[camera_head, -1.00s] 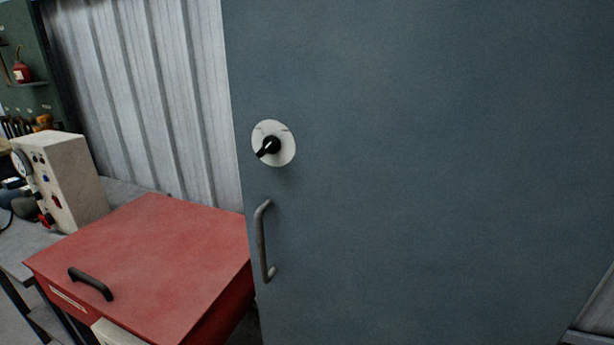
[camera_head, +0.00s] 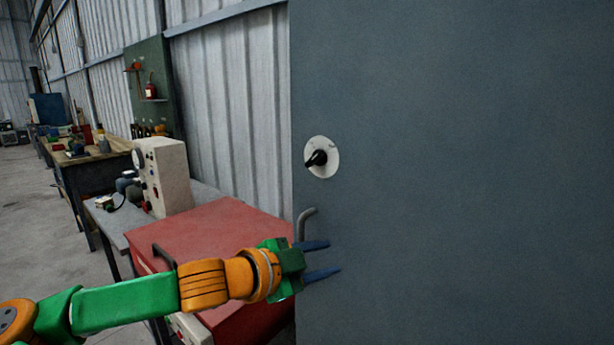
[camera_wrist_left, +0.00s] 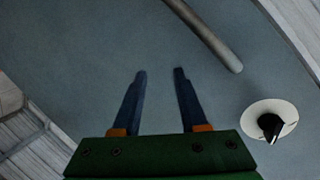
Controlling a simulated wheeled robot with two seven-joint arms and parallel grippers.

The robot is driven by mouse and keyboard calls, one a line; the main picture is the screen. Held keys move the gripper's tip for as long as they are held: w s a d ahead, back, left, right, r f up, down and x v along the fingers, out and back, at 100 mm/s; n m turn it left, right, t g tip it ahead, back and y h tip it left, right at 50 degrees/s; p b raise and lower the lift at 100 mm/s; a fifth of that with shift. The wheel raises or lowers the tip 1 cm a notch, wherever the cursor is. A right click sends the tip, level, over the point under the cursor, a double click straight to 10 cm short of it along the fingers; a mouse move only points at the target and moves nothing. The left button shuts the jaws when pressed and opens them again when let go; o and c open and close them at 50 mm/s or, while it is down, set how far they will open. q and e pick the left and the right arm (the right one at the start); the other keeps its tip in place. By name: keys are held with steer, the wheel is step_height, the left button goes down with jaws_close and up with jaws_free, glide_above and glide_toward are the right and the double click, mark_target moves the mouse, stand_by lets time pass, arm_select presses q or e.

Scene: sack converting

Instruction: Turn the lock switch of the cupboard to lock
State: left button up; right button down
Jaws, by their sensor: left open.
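The lock switch (camera_head: 316,159) is a black knob on a round white plate (camera_head: 327,168) on the blue-grey cupboard door (camera_head: 450,170). Its pointer is turned toward the lower left in the head view. The switch also shows in the left wrist view (camera_wrist_left: 270,126), at the right. My left gripper (camera_head: 335,257) is open and empty, in front of the door, below the switch and by the door handle (camera_head: 305,219). Its blue fingers hide the handle's lower part in the head view. In the left wrist view the fingers (camera_wrist_left: 160,75) are apart with only door between them. My right gripper is not in view.
A red cabinet (camera_head: 210,232) with a black handle stands left of the cupboard, under my left arm. A grey bench (camera_head: 112,222) with a white control box (camera_head: 167,178) is behind it. Open floor lies at the far left. The door face around the switch is clear.

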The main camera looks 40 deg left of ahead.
mark_target(311, 161)
arm_select(q)
steer(key=s+a+r+n+t+y, duration=0.1)
steer(key=s+a+r+t, duration=0.15)
steer(key=r, duration=0.55)
steer(key=s+a+r+t, duration=0.2)
steer(key=s+a+r, duration=0.1)
steer(key=r, duration=0.5)
steer(key=shift+g+y, duration=0.25)
steer(key=shift+y, duration=0.15)
steer(key=w+p, duration=0.3)
steer(key=w, duration=0.2)
steer(key=w+p, duration=0.2)
steer(key=shift+w+d+p, duration=0.25)
steer(key=shift+p, duration=0.1)
steer(key=shift+f, duration=0.1)
steer(key=shift+w, duration=0.1)
steer(key=shift+c, duration=0.4)
jaws_close()
